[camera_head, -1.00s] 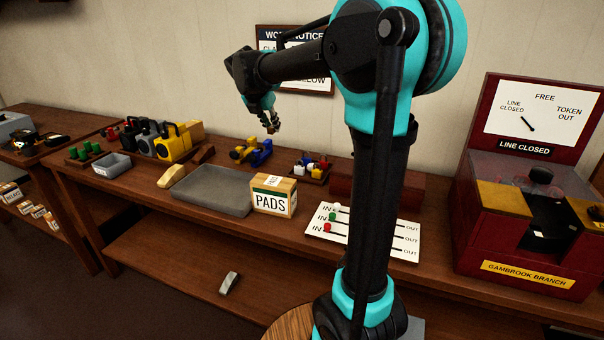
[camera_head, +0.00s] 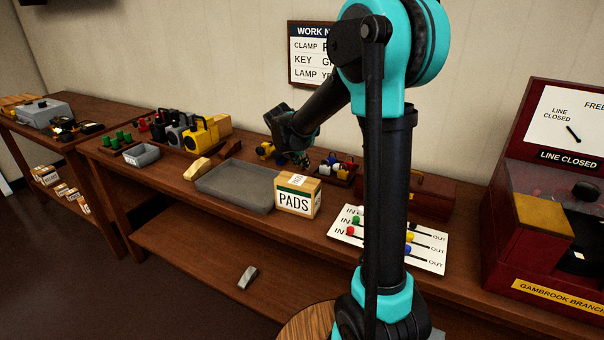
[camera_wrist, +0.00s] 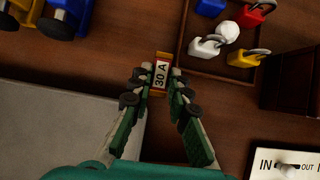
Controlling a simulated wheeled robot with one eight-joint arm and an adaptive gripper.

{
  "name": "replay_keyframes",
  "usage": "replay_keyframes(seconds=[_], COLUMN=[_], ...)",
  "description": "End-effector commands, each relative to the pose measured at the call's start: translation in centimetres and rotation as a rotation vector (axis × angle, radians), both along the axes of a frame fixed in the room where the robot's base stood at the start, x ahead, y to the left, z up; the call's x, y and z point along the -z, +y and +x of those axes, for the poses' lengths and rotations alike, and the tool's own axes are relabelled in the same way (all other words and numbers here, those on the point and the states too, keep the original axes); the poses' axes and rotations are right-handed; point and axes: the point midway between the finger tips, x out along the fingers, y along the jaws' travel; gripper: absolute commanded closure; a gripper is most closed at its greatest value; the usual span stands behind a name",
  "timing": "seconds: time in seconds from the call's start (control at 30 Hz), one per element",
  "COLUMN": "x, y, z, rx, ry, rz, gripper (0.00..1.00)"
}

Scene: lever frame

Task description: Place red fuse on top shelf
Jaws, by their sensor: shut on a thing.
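In the wrist view my gripper (camera_wrist: 160,85) is shut on a small fuse (camera_wrist: 161,74), with a white "30 A" label, some red by the label and brass-coloured ends. The fuse is over the brown bench top; the gap beneath it cannot be judged. In the head view my gripper (camera_head: 302,160) is low over the back of the bench, behind the PADS box, too small and dark to show the fuse. I cannot pick out a shelf that is clearly the top shelf; a lower shelf (camera_head: 190,255) runs under the bench.
A grey tray (camera_head: 240,188) and a PADS box (camera_head: 298,195) stand on the bench. A tray of padlocks (camera_wrist: 190,65) is right of the fuse in the wrist view. An IN/OUT board (camera_head: 432,252) and a red machine (camera_head: 540,210) are further right. A grey object (camera_head: 247,278) lies on the lower shelf.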

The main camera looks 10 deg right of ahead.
Motion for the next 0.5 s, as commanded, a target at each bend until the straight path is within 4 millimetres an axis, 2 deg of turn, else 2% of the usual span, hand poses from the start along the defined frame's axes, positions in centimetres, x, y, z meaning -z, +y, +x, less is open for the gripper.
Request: replay_keyframes(seconds=[0.3,0.5], x=[3.5,4.1], y=[0.0,0.0], z=[0.0,0.0], rx=[0.000,0.000], ry=[0.000,0.000], rz=[0.000,0.000], gripper=[1.00,1.00])
